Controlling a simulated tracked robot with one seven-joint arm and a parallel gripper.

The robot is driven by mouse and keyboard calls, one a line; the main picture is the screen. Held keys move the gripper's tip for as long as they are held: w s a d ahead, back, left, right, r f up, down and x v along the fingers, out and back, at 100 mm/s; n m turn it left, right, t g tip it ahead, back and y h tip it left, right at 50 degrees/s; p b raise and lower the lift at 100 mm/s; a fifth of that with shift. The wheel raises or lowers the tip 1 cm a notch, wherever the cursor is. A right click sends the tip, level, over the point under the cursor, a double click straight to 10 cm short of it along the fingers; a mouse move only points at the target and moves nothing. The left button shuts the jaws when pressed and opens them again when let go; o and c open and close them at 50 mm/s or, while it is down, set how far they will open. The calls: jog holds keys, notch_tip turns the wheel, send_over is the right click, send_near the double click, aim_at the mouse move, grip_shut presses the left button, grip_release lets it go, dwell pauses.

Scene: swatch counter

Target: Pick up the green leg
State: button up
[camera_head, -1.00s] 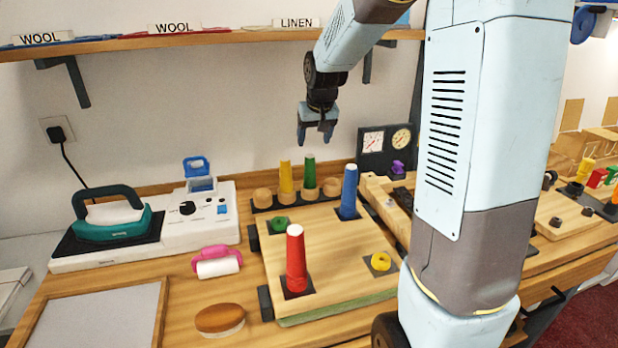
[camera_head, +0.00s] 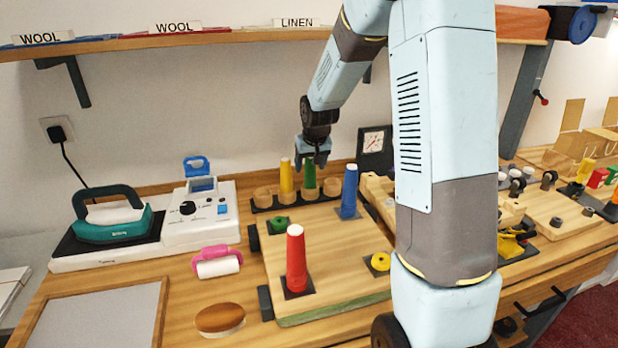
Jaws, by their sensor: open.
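The green leg (camera_head: 309,180) is a tapered green peg standing upright in the wooden holder row at the back of the wooden board. My gripper (camera_head: 312,163) is open, pointing down at the top of the green leg. Its fingers overlap the leg's upper end in the picture; I cannot tell whether they are around it or touch it. A yellow leg (camera_head: 286,178) stands in the same row just left. A blue leg (camera_head: 349,191) stands to the right and a red leg (camera_head: 296,259) at the front, both on the board (camera_head: 335,264).
A green ring (camera_head: 280,223) and a yellow ring (camera_head: 381,262) lie on dark squares on the board. A teal iron (camera_head: 113,217), pink-handled roller (camera_head: 217,263) and brown brush (camera_head: 219,319) are at left. The shelf (camera_head: 150,41) runs above.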

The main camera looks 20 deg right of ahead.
jog(key=shift+w+f, duration=0.1)
jog(key=shift+f, duration=0.2)
jog(key=c, duration=1.2)
